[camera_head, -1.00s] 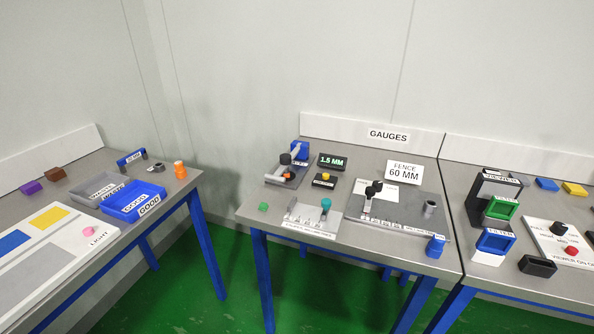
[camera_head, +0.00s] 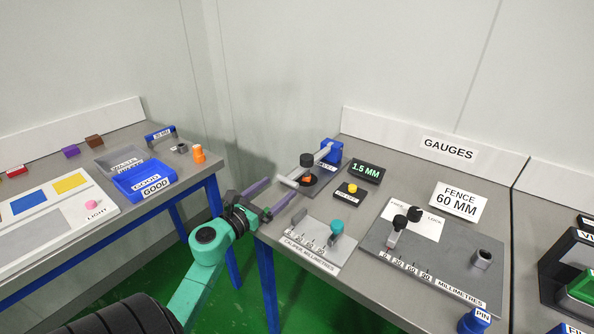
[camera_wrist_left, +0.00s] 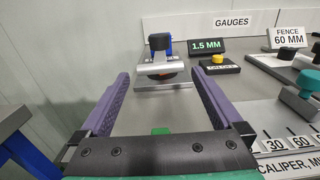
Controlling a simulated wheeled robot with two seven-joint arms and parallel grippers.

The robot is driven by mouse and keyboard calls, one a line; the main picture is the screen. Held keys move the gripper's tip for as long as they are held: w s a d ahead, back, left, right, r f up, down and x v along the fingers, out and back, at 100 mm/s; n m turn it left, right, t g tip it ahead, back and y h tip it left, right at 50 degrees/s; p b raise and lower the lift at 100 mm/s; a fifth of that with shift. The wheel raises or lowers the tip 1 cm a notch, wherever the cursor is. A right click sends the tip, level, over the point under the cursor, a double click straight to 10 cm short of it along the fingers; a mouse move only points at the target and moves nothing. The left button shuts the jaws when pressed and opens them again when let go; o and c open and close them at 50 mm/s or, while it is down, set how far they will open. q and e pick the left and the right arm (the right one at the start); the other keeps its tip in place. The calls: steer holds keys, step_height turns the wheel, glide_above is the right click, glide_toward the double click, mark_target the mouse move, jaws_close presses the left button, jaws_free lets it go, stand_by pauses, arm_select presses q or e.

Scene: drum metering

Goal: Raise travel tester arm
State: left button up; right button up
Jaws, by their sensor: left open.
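The travel tester (camera_head: 331,151) stands at the back left of the gauges table, with a blue post, a grey arm (camera_head: 322,156) and a black knob (camera_head: 306,160) at the arm's near end. An orange piece (camera_head: 307,179) lies under the knob on the dark base. In the left wrist view the knob (camera_wrist_left: 160,41) shows ahead, beyond the fingertips. My left gripper (camera_head: 279,191) is open and empty at the table's left front edge, its purple fingers pointing toward the tester, apart from the knob. My right gripper is not in view.
A 1.5 MM display (camera_head: 365,172) and a yellow-button box (camera_head: 350,192) stand right of the tester. A caliper plate (camera_head: 315,247) with a teal knob lies close to the right of my gripper. The fence plate (camera_head: 460,255) is further right. Another table stands left, across a gap.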

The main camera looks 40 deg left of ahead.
mark_target(296, 173)
arm_select(q)
steer(key=w, duration=0.4)
steer(key=w+p, duration=0.1)
steer(key=w, duration=0.3)
steer(key=shift+w+a+f, duration=0.15)
steer(key=shift+w+f, duration=0.05)
steer(key=shift+w, duration=0.45)
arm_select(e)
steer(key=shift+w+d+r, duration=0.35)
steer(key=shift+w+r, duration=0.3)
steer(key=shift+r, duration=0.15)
